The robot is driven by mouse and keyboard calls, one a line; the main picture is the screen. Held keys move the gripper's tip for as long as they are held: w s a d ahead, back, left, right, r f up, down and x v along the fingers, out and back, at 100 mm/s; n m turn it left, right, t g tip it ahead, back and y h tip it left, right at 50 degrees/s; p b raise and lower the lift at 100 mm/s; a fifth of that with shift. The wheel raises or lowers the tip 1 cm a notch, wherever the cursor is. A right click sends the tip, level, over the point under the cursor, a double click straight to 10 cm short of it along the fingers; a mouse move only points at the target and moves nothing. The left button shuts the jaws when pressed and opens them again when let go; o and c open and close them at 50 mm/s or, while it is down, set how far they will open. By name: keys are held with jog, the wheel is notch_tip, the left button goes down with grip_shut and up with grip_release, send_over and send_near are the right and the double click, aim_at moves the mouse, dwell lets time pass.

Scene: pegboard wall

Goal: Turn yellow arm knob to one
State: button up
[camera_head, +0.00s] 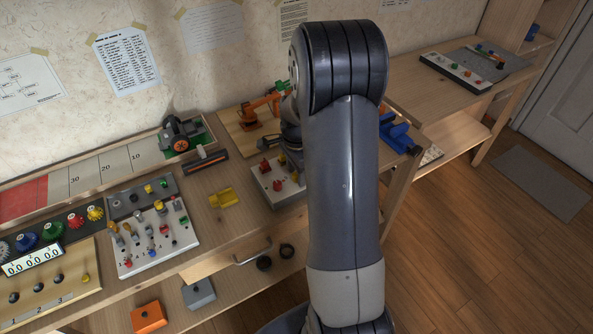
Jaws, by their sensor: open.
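A light control panel (263,190) with red knobs (265,168) stands on the wooden bench, left of my arm. A small yellowish spot shows near its right side, but it is too small and too close to my arm to tell whether it is the yellow arm knob. An orange toy arm (262,108) stands on a wooden board behind the panel. My own grey arm rises through the middle of the view and covers the panel's right part. Dark wrist links of mine show just above the panel. My gripper's fingers are hidden, and no setting of a knob can be read.
Left on the bench are a switch panel (185,238) with several coloured knobs, a yellow block (224,198) and a dark wheeled device (178,134). A blue object (398,137) lies right of my arm. A drawer handle (252,254) juts from the bench front. Open floor lies at right.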

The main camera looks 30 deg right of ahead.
jog(key=shift+r, duration=0.1)
notch_tip(320, 180, up, 11)
jog(key=shift+f, duration=0.2)
dwell(0.4)
notch_tip(320, 180, down, 11)
jog(key=shift+r, duration=0.1)
dwell(0.3)
dwell(0.3)
